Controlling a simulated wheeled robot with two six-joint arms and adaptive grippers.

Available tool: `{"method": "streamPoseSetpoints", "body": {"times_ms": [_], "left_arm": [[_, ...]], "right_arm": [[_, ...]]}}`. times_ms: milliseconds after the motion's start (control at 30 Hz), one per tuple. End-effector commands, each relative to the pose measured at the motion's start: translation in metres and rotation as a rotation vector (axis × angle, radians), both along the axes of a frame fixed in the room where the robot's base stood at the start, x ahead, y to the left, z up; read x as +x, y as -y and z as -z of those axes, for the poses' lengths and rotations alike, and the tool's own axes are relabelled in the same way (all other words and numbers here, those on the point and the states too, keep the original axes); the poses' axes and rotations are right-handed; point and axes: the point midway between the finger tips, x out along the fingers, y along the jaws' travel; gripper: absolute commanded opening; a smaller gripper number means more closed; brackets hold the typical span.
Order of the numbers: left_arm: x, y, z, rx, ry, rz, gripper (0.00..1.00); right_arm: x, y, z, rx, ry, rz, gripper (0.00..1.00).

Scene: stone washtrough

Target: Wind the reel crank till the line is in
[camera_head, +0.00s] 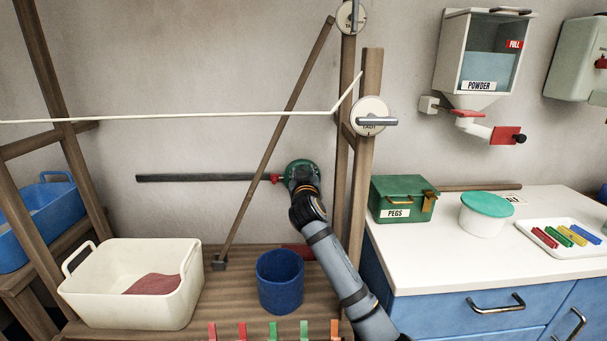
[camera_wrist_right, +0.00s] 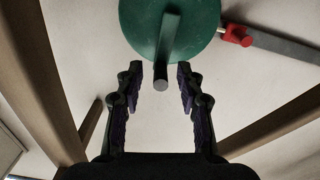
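The reel is a green disc (camera_head: 301,163) on the wall, partly hidden behind my right gripper (camera_head: 304,183). In the right wrist view the disc (camera_wrist_right: 150,22) carries a green crank handle (camera_wrist_right: 168,40) that points toward the camera and ends in a dark tip. My right gripper (camera_wrist_right: 160,78) is open, its two fingers on either side of the handle's end, with a visible gap on each side. A white line (camera_head: 200,117) runs across from the left edge and bends up at the wooden post. My left gripper is not in view.
A dark bar (camera_head: 200,178) with a red knob (camera_head: 275,179) sits left of the reel. A wooden brace (camera_head: 270,150) slants nearby and posts (camera_head: 368,160) stand to the right. Below are a blue bucket (camera_head: 280,282) and a white basin (camera_head: 120,307). A counter (camera_head: 450,263) lies right.

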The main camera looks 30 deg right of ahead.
Motion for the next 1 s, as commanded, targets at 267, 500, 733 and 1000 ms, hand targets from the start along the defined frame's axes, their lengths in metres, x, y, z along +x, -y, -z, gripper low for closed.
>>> {"method": "streamPoseSetpoints", "body": {"times_ms": [267, 500, 733, 1000], "left_arm": [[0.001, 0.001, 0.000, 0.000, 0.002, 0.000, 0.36], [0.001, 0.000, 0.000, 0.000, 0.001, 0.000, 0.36], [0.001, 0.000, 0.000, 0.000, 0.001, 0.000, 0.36], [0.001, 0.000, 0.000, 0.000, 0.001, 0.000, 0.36]], "right_arm": [[-0.015, -0.010, 0.000, -0.001, 0.002, -0.001, 0.37], [-0.065, -0.041, 0.000, 0.001, 0.001, -0.003, 0.37], [-0.097, -0.060, 0.000, 0.002, 0.000, -0.002, 0.37], [-0.103, -0.063, 0.000, 0.000, -0.001, 0.001, 0.37]]}}
